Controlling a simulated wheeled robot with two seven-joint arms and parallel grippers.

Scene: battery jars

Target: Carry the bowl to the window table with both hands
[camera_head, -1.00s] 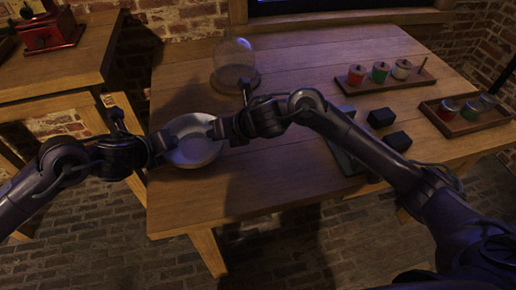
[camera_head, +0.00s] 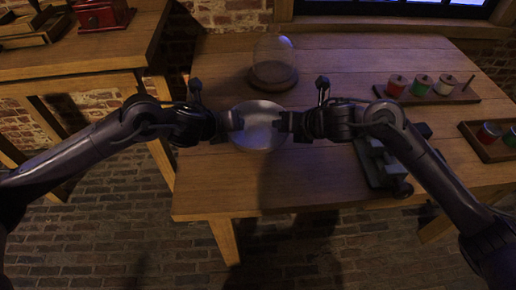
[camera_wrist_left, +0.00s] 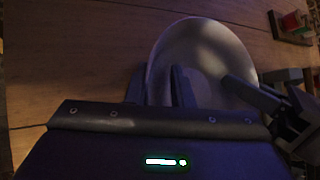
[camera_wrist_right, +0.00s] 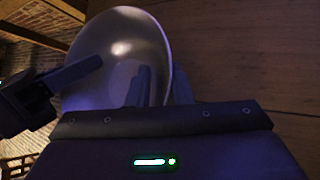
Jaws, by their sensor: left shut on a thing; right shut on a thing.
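The bowl (camera_head: 258,136) is pale and round, held between my two grippers over the left part of the wooden table (camera_head: 330,180) by the window. My left gripper (camera_head: 232,122) is shut on the bowl's left rim. My right gripper (camera_head: 287,122) is shut on its right rim. The bowl also shows in the left wrist view (camera_wrist_left: 205,50) and in the right wrist view (camera_wrist_right: 118,50), with fingers gripping its wall. The bowl looks roughly level. I cannot tell whether it touches the table top.
A glass dome on a round wooden base (camera_head: 272,76) stands just behind the bowl. A tray with several jars (camera_head: 424,92) is at the back right, another tray (camera_head: 490,148) at the right edge. A dark device (camera_head: 380,165) sits under my right forearm. A side table (camera_head: 80,60) stands left.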

